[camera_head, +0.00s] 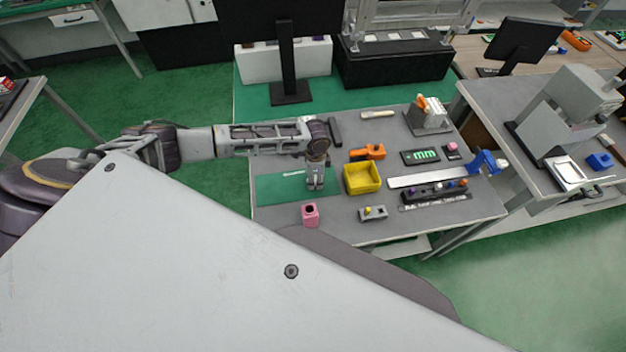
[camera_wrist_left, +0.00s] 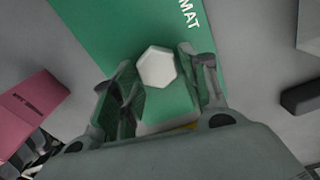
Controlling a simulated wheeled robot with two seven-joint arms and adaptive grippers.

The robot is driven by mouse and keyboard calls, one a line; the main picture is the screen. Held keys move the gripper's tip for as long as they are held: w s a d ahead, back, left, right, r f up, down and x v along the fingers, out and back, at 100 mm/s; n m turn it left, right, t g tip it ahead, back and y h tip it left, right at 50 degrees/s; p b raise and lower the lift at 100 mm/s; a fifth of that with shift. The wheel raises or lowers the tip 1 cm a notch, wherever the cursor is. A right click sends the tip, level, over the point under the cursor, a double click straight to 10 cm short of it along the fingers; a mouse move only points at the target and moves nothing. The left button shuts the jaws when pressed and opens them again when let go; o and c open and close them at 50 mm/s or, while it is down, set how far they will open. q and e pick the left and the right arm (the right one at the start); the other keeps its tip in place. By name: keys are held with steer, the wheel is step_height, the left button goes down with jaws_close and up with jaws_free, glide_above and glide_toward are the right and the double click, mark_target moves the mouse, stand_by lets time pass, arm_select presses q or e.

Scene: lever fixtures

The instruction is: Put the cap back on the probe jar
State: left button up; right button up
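A white hexagonal piece (camera_wrist_left: 157,68), which looks like the cap, lies on the green mat (camera_wrist_left: 110,30) in the left wrist view. My left gripper (camera_wrist_left: 165,80) is open, with one finger on each side of the piece and gaps showing between. In the head view the left gripper (camera_head: 315,187) points down over the green mat (camera_head: 280,188) and hides the piece. A pink square container (camera_head: 310,214) with a dark opening, possibly the probe jar, stands in front of the mat. A pink block with lettering (camera_wrist_left: 38,105) shows at the left of the wrist view. My right gripper is not in view.
A yellow bin (camera_head: 362,178) stands right of the gripper. A small grey fixture (camera_head: 373,213), an orange tool (camera_head: 367,152) and a black rack (camera_head: 435,191) are farther right. A monitor stand (camera_head: 290,95) stands behind. Bare table shows between the pink container and the fixture.

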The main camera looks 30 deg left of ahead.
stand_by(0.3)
arm_select(q)
steer(key=shift+r, duration=0.75)
step_height(320, 180, up, 8)
steer(key=shift+r+b, duration=0.25)
steer(key=shift+b, duration=0.05)
